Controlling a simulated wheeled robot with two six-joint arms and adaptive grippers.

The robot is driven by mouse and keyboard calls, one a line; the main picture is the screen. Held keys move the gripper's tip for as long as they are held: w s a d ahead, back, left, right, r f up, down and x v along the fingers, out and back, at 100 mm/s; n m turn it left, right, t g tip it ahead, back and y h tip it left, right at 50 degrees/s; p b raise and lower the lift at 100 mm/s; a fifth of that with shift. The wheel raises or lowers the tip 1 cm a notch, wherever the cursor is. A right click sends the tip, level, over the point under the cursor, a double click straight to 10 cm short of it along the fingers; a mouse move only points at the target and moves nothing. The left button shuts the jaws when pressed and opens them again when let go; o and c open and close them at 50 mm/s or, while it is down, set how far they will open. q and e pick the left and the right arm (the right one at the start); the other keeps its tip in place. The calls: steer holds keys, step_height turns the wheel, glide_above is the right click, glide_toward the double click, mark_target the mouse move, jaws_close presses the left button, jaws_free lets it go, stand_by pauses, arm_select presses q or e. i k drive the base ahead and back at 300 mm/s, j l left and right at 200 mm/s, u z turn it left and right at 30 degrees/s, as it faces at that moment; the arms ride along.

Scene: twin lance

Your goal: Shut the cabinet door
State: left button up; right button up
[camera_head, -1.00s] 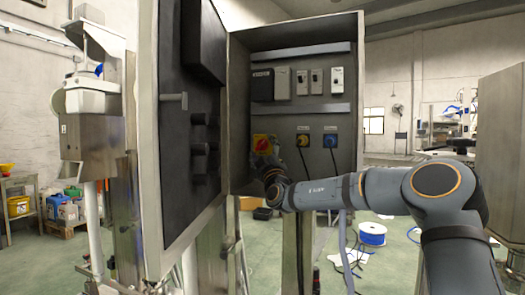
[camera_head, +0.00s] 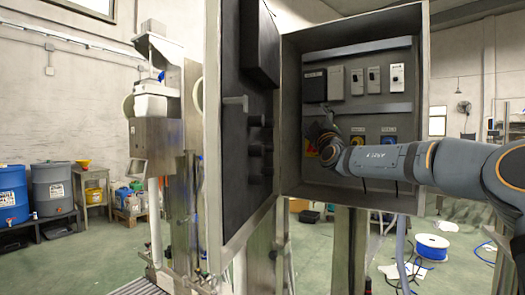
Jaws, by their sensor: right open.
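The grey cabinet (camera_head: 355,38) stands open at the centre right, with several breakers and plugs inside. Its door (camera_head: 212,130) stands wide open on the left side, with its dark inner face and several knobs showing. The hinge side is near the cabinet's left wall. My right arm comes in from the right across the cabinet opening. My right gripper (camera_head: 321,124) is in front of the inside panel, right of the door, and looks apart from it. Its fingers are small and dark against the panel. It partly covers the red and yellow switch (camera_head: 311,149). My left gripper is out of view.
A post-mounted metal box (camera_head: 157,145) stands left of the door. Blue (camera_head: 13,193) and grey (camera_head: 52,188) drums and a small table stand at the far left. A blue cable spool (camera_head: 432,246) lies on the floor at right.

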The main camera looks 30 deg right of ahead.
mark_target(242, 51)
steer(key=k+j, duration=0.7)
steer(key=k, duration=0.2)
